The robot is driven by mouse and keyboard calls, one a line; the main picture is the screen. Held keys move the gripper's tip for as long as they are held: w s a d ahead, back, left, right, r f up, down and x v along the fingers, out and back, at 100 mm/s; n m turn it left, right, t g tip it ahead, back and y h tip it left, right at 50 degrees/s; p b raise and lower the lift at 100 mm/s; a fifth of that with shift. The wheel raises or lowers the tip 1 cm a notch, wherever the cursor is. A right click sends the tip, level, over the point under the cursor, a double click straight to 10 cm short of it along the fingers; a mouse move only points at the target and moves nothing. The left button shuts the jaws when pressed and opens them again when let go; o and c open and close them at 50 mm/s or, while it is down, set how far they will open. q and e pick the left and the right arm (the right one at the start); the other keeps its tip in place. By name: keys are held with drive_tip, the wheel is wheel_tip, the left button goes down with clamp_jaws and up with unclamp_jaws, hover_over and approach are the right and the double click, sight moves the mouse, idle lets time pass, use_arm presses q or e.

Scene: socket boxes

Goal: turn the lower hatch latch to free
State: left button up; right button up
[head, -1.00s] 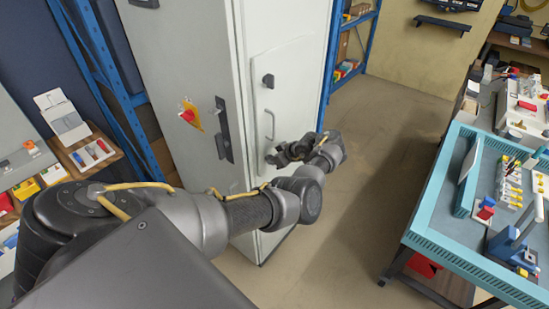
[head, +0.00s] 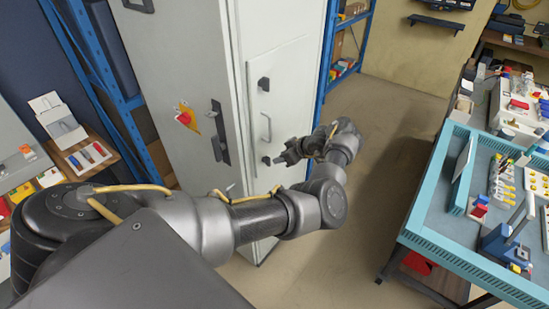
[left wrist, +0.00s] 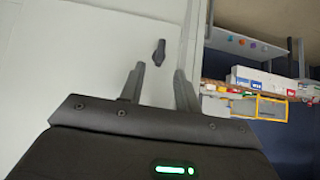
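The white cabinet's hatch (head: 287,75) carries an upper dark latch (head: 263,84), a bar handle (head: 267,127) and a small dark lower latch (head: 266,160). My left gripper (head: 279,159) is just right of the lower latch in the head view. In the left wrist view, a dark latch (left wrist: 156,52), apparently the lower one, stands out from the white panel. My left gripper also shows there (left wrist: 160,70), its two fingers apart with nothing between them. The latch lies just beyond the fingertips, between their lines, with no contact visible. My right gripper is out of view.
The cabinet's left face has a long dark handle (head: 219,132) and a red-yellow tag (head: 186,116). A blue shelf rack (head: 345,50) stands behind the cabinet. A teal-edged workbench (head: 437,195) is at the right. The floor (head: 385,135) between is clear.

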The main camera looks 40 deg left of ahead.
use_arm(q)
drive_tip(key=shift+v, duration=1.65)
